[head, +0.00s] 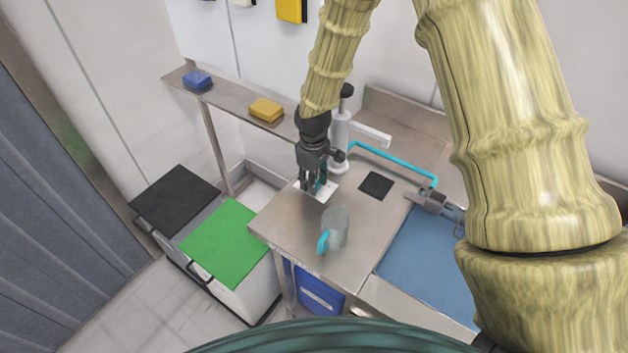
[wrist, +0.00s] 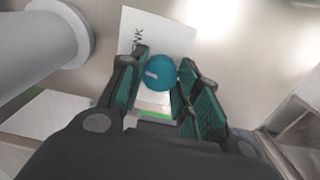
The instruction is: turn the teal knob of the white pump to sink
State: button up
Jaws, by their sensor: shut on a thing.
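The white pump (head: 341,128) stands upright on the steel counter, with a dark top and a spout to the right. A pale cylinder (wrist: 35,35), apparently its body, shows at upper left in the wrist view. The teal knob (wrist: 160,71) sits over a white plate (wrist: 167,28) printed "SINK" toward its upper left. A pale mark on the knob points roughly left, a little below the word. My gripper (head: 315,184) points down beside the pump; in the wrist view my gripper (wrist: 159,88) is shut on the knob. Other plate lettering is hidden.
A clear jug (head: 335,229) with a teal handle stands in front of my gripper. A black square (head: 376,185) and teal hose (head: 395,161) lie to the right. A shelf (head: 232,98) with blue and yellow blocks is behind left. Green-lidded bin (head: 224,244) stands lower left.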

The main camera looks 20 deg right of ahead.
jog(key=m, duration=0.4)
jog(key=shift+w+r+m, duration=0.1)
jog(key=shift+w+m, duration=0.1)
jog(key=shift+m, duration=0.1)
dwell(0.5)
jog(key=o, duration=0.9)
jog(key=shift+o, duration=0.5)
jog(key=shift+s, duration=0.1)
notch_tip(320, 180, up, 12)
